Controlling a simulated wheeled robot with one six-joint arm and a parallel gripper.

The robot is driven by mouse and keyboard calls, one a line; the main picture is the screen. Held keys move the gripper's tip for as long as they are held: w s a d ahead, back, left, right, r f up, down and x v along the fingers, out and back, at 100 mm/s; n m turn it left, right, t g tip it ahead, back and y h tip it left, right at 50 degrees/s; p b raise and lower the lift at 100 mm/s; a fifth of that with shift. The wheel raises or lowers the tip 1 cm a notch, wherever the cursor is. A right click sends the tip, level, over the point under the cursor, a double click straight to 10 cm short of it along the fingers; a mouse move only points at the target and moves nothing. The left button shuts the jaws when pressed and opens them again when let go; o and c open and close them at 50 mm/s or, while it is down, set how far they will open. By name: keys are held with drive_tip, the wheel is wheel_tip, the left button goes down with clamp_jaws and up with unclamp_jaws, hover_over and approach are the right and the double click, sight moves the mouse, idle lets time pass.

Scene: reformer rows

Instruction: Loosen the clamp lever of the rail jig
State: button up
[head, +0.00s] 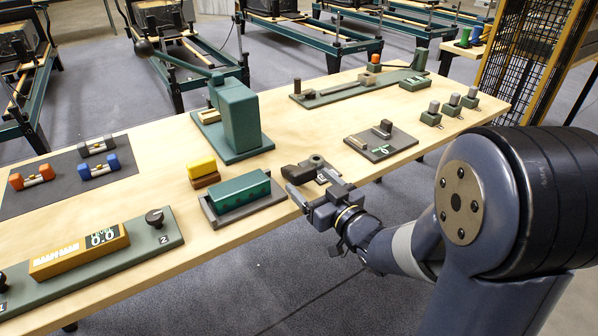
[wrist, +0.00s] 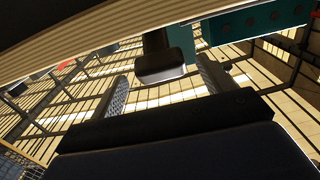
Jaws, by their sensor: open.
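A long green plate with a grey rail (head: 345,92), which looks like the rail jig, lies at the table's back right. My gripper (head: 314,186) is open at the table's front edge, far from that plate. A dark grey lever-like piece (head: 307,169) lies just beyond its fingers. In the wrist view a dark block (wrist: 160,70) shows between my open fingers (wrist: 163,82); contact cannot be told.
A green block in a grey tray (head: 246,205) is left of my gripper. A small dark plate with posts (head: 394,149) is to the right. A tall green press (head: 238,118) stands behind. Several grey-topped blocks stand at the right end. Bare wood lies between them.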

sight(303, 175)
drive_tip(key=x, duration=0.6)
drive_tip(key=shift+c, duration=0.3)
drive_tip(key=c, duration=1.3)
drive_tip(key=shift+c, duration=0.2)
